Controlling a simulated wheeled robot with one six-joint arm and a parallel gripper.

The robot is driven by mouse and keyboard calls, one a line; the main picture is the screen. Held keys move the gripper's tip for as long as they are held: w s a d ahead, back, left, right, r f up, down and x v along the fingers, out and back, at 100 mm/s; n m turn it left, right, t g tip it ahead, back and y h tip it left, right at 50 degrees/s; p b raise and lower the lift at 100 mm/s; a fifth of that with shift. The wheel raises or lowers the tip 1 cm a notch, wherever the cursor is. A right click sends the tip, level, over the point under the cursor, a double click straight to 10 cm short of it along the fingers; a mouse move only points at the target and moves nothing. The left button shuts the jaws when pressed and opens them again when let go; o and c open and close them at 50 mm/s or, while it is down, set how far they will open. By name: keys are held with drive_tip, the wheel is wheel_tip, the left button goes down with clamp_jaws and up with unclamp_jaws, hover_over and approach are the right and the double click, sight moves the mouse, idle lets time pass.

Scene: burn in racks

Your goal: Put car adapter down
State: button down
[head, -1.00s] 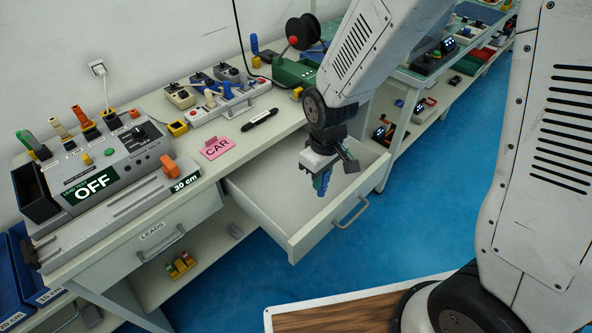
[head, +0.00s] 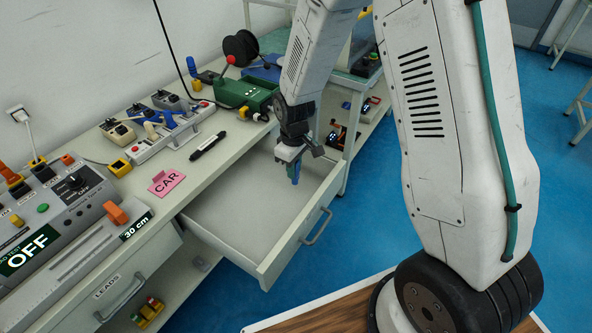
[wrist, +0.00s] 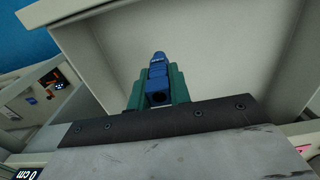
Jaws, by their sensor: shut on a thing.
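My gripper (head: 291,165) is over the right side of the open drawer (head: 228,209) in the head view, pointing down. It is shut on a blue car adapter (head: 295,178), which hangs from the fingertips above the drawer. In the wrist view the blue adapter (wrist: 158,80) sits between the two green fingers (wrist: 157,90), with the pale drawer floor (wrist: 215,50) behind it. The drawer looks empty. The pink CAR card (head: 166,182) stands on the bench top to the left of the drawer.
A power strip (head: 172,135) with several plugs and a green box (head: 246,93) stand farther back. The grey tester reading OFF (head: 55,215) is at the left. The drawer walls surround the free floor inside.

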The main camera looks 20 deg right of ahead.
drive_tip(key=shift+w+d+f, duration=0.3)
drive_tip(key=shift+w+f, duration=0.05)
drive_tip(key=shift+f, duration=0.25)
drive_tip(key=shift+w+d+f, duration=0.25)
drive_tip(key=shift+w+f, duration=0.05)
drive_tip(key=shift+f, duration=0.35)
drive_tip(key=shift+w+d+f, duration=0.3)
drive_tip(key=shift+w+f, duration=0.05)
drive_tip(key=shift+f, duration=0.25)
drive_tip(key=shift+f, duration=0.55)
drive_tip(key=c, duration=1.3)
unclamp_jaws()
